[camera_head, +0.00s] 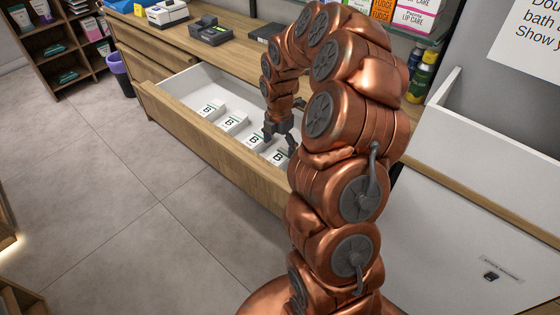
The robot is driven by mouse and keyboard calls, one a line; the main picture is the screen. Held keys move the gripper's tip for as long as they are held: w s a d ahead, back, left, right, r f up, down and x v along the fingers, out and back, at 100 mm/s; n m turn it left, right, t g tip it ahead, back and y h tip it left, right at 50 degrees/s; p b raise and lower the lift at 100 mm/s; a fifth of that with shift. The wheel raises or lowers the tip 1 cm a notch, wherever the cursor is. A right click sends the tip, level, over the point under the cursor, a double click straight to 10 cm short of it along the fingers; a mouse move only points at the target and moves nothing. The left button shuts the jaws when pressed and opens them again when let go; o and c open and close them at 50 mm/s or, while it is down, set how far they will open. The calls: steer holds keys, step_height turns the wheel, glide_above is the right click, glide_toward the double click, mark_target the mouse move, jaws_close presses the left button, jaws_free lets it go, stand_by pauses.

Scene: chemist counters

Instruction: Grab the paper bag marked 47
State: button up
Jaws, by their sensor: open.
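Several white paper packets lie in a row inside the open drawer (190,138), each with a bold black mark that looks like a "B". One is the leftmost packet (211,110), another the packet right of it (234,122), then one nearer the gripper (256,138). One more packet (279,157) lies at the gripper's fingertips. No number 47 is readable on any of them. My gripper (280,143) is open and points down into the drawer, just above or at that last packet. I cannot tell whether it touches. My arm hides the drawer's right end.
The wooden counter (200,45) above the drawer holds a dark card terminal (210,31) and a white device (167,13). A white cabinet (450,220) stands at right. The tiled floor (120,200) is clear.

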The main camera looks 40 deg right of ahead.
mark_target(279, 157)
steer(key=shift+s+a+f+p, duration=0.1)
steer(key=shift+f+p, duration=0.25)
steer(key=shift+f, duration=1.15)
steer(key=shift+s+f+p, duration=0.1)
steer(key=shift+f+p, duration=0.2)
steer(key=shift+f, duration=1.2)
steer(key=shift+c, duration=0.3)
steer(key=c, duration=1.3)
steer(key=shift+r, duration=0.1)
